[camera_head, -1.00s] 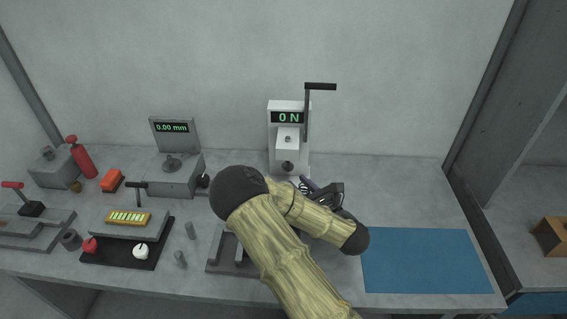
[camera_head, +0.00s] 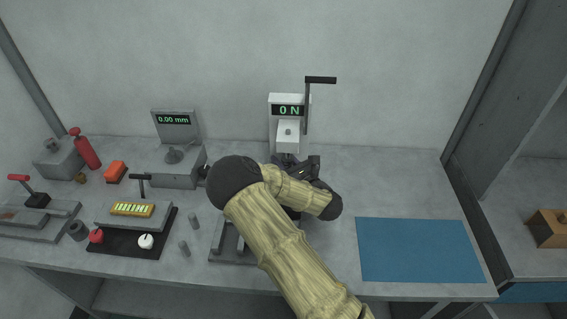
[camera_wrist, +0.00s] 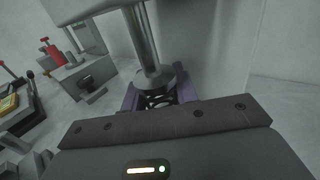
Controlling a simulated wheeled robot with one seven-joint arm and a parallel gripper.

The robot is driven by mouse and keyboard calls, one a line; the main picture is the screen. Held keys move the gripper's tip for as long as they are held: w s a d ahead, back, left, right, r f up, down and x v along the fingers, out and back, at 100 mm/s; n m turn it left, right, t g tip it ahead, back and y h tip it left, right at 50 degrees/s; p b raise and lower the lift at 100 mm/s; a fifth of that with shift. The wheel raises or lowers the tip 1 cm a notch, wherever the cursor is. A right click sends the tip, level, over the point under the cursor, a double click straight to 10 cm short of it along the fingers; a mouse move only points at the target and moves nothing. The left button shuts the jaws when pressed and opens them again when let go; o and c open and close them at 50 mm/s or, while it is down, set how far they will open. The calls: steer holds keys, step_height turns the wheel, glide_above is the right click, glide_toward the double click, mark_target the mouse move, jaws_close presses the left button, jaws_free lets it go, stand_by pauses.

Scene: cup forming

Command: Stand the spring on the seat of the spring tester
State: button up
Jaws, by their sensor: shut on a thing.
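The spring tester (camera_head: 288,112) stands at the back middle of the bench, with a white head, a display reading 0 N and a black crank lever. My gripper (camera_wrist: 158,98) is at the tester, its purple fingers shut on the spring (camera_wrist: 158,101), which shows as dark coils between them. The spring is right below the round plate of the tester's ram (camera_wrist: 155,78) in the wrist view. The seat is hidden behind the gripper and spring, so I cannot tell whether the spring touches it. In the head view my arm covers the spring.
A gauge reading 0.00 mm (camera_head: 175,135) stands left of the tester. A blue mat (camera_head: 418,250) lies clear at the right. A grey fixture (camera_head: 232,255) is partly behind my arm.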

steer(key=shift+f+b, duration=0.4)
steer(key=shift+f, duration=0.35)
steer(key=shift+d+f, duration=0.1)
steer(key=shift+d, duration=0.05)
steer(key=shift+s, duration=0.1)
steer(key=o, duration=1)
steer(key=shift+o, duration=0.2)
